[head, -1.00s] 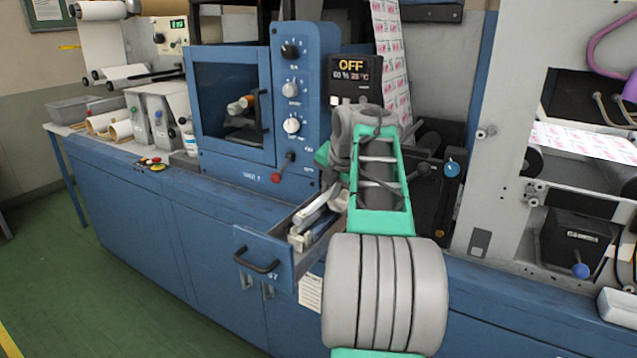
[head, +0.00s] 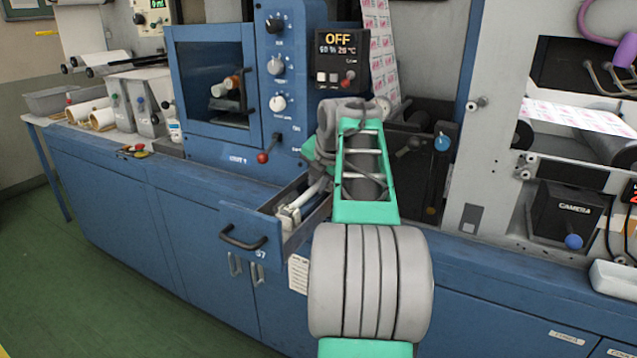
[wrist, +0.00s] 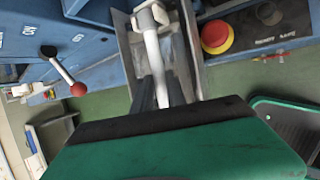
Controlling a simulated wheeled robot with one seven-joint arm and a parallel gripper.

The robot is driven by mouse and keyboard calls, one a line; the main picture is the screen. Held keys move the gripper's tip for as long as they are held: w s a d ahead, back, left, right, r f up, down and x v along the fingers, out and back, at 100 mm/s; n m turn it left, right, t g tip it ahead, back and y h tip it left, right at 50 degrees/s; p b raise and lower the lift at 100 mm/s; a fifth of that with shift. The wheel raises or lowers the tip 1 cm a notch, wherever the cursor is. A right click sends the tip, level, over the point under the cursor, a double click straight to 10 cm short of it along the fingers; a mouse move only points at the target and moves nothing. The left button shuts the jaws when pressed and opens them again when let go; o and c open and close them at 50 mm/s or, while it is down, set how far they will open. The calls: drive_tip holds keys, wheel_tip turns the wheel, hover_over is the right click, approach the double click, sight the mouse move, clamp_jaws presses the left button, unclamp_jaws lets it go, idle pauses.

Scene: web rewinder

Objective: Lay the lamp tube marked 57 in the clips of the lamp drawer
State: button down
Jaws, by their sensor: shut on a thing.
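The lamp drawer (head: 246,240) stands pulled open from the blue cabinet, with a mark that looks like 57 on its front. White clip-like parts and a pale tube (head: 289,216) show inside it. In the wrist view, a white tube (wrist: 154,58) runs lengthwise over the grey drawer (wrist: 126,52), with a white end piece (wrist: 148,17) at the top. My gripper (wrist: 161,94) is shut on this tube, its dark fingers on either side. Whether the tube touches the clips cannot be told. My arm hides the drawer's right part in the head view.
A lever with a red knob (head: 263,157) sticks out just above the drawer. A red stop button (wrist: 216,37) is close to the drawer's right side in the wrist view. A control screen reading OFF (head: 338,42) stands behind my arm. The green floor is clear at left.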

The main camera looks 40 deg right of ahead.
drive_tip(key=c, duration=1.3)
unclamp_jaws()
drive_tip(key=shift+o, duration=0.2)
drive_tip(key=p+v, duration=0.1)
drive_tip(key=v, duration=0.7)
